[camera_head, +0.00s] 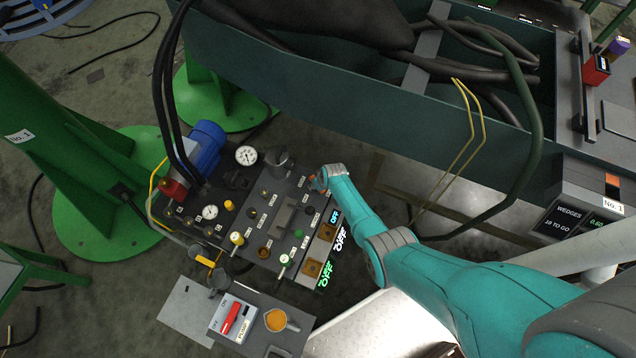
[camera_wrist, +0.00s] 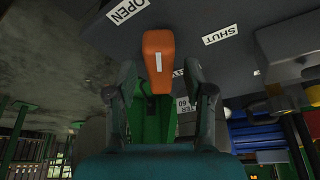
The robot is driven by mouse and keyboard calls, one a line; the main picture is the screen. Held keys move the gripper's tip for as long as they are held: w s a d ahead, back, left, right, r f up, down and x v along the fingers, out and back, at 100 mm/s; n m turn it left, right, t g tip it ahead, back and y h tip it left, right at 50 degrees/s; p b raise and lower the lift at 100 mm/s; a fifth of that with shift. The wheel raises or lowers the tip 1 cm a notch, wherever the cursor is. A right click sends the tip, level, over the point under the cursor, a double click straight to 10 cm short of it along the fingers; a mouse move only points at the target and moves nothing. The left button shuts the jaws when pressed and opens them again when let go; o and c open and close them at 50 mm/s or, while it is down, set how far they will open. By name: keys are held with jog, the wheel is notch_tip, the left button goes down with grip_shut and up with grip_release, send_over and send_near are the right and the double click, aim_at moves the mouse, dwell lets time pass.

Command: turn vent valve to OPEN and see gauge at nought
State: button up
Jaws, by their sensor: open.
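In the wrist view an orange handle (camera_wrist: 158,48) with a white line stands between an OPEN label (camera_wrist: 127,10) on the left and a SHUT label (camera_wrist: 231,36) on the right. I take it for the vent valve. My gripper (camera_wrist: 160,76) is open, its fingers on either side of the handle's near end; contact cannot be told. In the head view my gripper (camera_head: 319,180) is at the panel's right edge, largely covering the valve. Two round white gauges, one at the back (camera_head: 246,155) and a smaller one (camera_head: 209,211), face up; their readings are too small to tell.
The dark control panel (camera_head: 262,222) carries several knobs and lit OFF signs. A blue motor (camera_head: 207,146) and black hoses stand at its left. A plate with a red switch (camera_head: 231,317) and an orange-filled cup (camera_head: 276,320) lies in front. A dark green trough (camera_head: 330,105) runs behind.

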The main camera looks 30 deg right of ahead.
jog(key=shift+f, duration=0.1)
grip_shut()
dwell(0.4)
jog(key=n+y, duration=0.1)
jog(key=n, duration=0.2)
jog(key=shift+w+d, duration=0.1)
jog(key=shift+w, duration=0.05)
jog(key=shift+n+g+y, duration=0.4)
jog(key=shift+n+y, duration=0.3)
jog(key=shift+n, duration=0.9)
